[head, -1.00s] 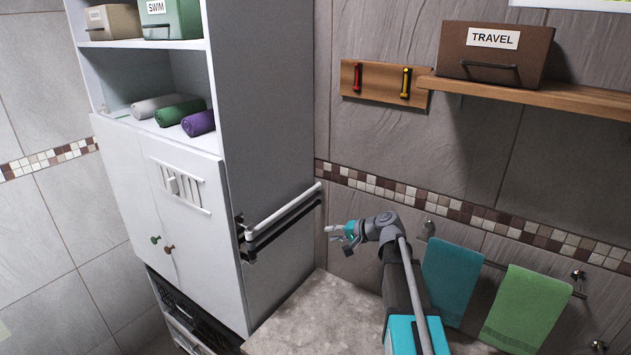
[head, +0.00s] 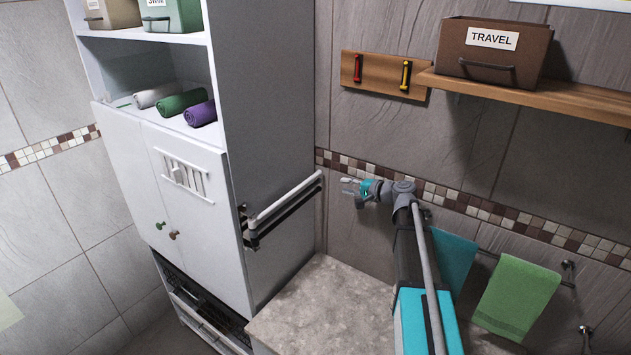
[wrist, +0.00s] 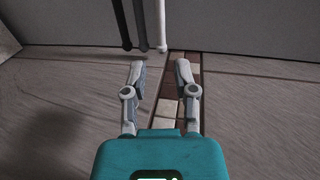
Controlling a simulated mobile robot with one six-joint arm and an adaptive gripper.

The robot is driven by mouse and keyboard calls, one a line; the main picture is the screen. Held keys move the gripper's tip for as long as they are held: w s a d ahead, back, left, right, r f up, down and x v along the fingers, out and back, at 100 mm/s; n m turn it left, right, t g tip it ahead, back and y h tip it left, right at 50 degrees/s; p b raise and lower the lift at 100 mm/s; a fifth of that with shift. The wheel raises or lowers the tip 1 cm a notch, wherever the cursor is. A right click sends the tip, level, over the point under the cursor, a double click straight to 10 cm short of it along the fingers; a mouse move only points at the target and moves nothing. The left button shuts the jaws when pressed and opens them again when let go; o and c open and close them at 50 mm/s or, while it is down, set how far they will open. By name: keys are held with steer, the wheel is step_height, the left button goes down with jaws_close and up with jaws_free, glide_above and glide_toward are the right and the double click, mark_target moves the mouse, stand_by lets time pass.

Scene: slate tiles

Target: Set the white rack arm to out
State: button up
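The white rack arm (head: 288,195) lies folded along the side of the white cabinet (head: 275,110), next to dark arms on the same bracket (head: 248,228). In the wrist view the white arm's end (wrist: 161,40) hangs at the top, just beyond my fingertips, with the dark arms (wrist: 125,25) left of it. My gripper (head: 346,187) is near the tiled wall, a short gap right of the arm's free end. In the wrist view my gripper (wrist: 160,75) has its fingers apart, with nothing between them.
A stone counter (head: 320,305) lies below the rack. A teal towel (head: 453,262) and a green towel (head: 517,300) hang right of my arm. A wooden shelf (head: 540,97) holds a TRAVEL box (head: 492,50). The back wall (wrist: 250,110) is close ahead of my gripper.

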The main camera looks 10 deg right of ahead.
mark_target(311, 180)
steer(key=b+x, duration=0.2)
steer(key=x, duration=1.1)
steer(key=shift+w+a+f+b, duration=0.15)
steer(key=shift+w+a+b, duration=0.05)
steer(key=shift+w+b, duration=0.1)
steer(key=shift+s, duration=0.1)
jaws_close()
